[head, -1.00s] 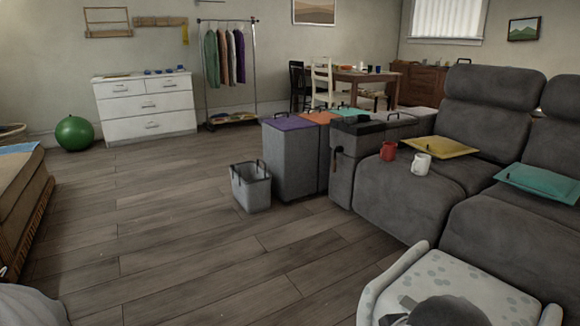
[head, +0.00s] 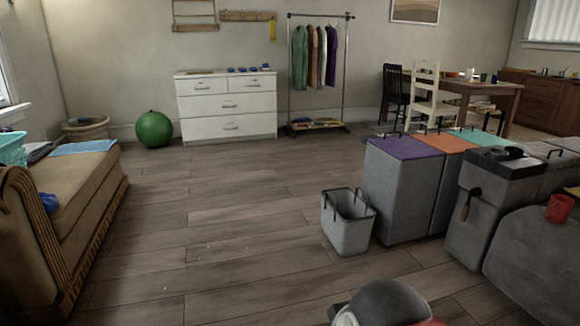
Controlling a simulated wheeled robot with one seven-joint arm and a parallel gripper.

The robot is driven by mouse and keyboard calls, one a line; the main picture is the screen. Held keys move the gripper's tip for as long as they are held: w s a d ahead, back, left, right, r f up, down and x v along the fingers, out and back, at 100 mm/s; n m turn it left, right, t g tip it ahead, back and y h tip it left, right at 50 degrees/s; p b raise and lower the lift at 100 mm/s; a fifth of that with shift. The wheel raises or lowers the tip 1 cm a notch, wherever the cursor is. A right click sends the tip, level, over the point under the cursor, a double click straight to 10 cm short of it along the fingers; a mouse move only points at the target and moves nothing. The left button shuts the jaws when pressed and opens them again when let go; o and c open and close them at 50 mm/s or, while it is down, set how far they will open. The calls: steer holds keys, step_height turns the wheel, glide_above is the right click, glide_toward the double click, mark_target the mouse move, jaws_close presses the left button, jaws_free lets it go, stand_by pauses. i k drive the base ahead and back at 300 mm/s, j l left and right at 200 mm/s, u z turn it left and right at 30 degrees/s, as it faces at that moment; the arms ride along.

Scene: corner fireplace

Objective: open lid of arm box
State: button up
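The arm box (head: 472,225) is the grey sofa arm at the right of the head view, beside the bins. Its black lid (head: 497,165) lies flat on top and looks closed, with a dark raised part on it. A dark handle with a brown end hangs on the box's left side. A rounded dark part of my own arm shows at the bottom edge, well short of the box. My gripper's fingers are not in view.
Grey bins with purple (head: 404,147), orange and teal lids stand left of the arm box. A small grey open bin (head: 348,236) sits on the floor before them.

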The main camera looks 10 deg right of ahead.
mark_target(556, 158)
steer(key=i+l+z, duration=0.15)
steer(key=i+z, duration=0.6)
steer(key=i+j+z, duration=0.1)
steer(key=i+z, duration=0.3)
steer(key=i+j+z, duration=0.35)
steer(key=i+l+z, duration=0.25)
steer(key=i, duration=0.5)
steer(key=i+j+z, duration=0.1)
steer(key=i+z, duration=0.2)
steer(key=i, duration=0.4)
steer(key=i+u, duration=0.2)
steer(key=i, duration=0.6)
steer(key=l, duration=0.05)
